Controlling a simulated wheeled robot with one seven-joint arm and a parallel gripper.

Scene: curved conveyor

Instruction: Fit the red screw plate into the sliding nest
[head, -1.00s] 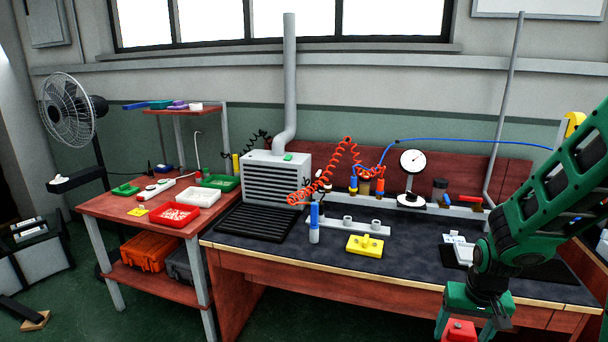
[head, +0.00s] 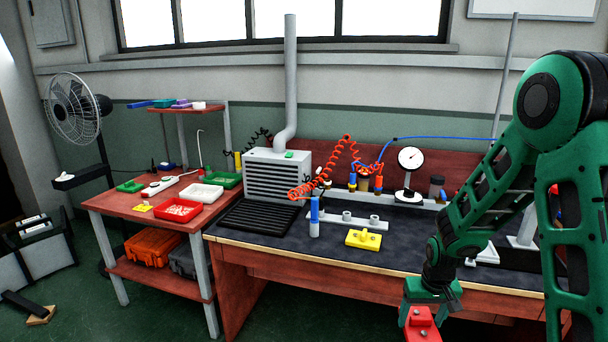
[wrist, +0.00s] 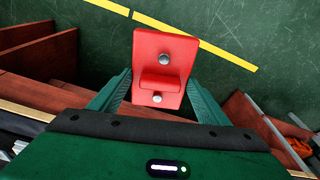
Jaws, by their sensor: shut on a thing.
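The red screw plate (head: 422,326) is held in my gripper (head: 421,304), low in front of the bench's front edge and away from the bench top. In the wrist view the plate (wrist: 158,52) shows a raised block and two round screw heads, with the green fingers of my gripper (wrist: 158,88) closed on its sides. I cannot identify the sliding nest with certainty. A pale grey-white fixture (head: 484,256) on the bench's right part is partly hidden behind my arm.
A yellow block (head: 364,238) with a raised middle sits near the front of the bench (head: 330,256). A blue-topped cylinder (head: 314,217) stands left of it, with a dial gauge (head: 409,172) behind. The side table (head: 130,204) holds trays. In the wrist view, green floor lies below the plate.

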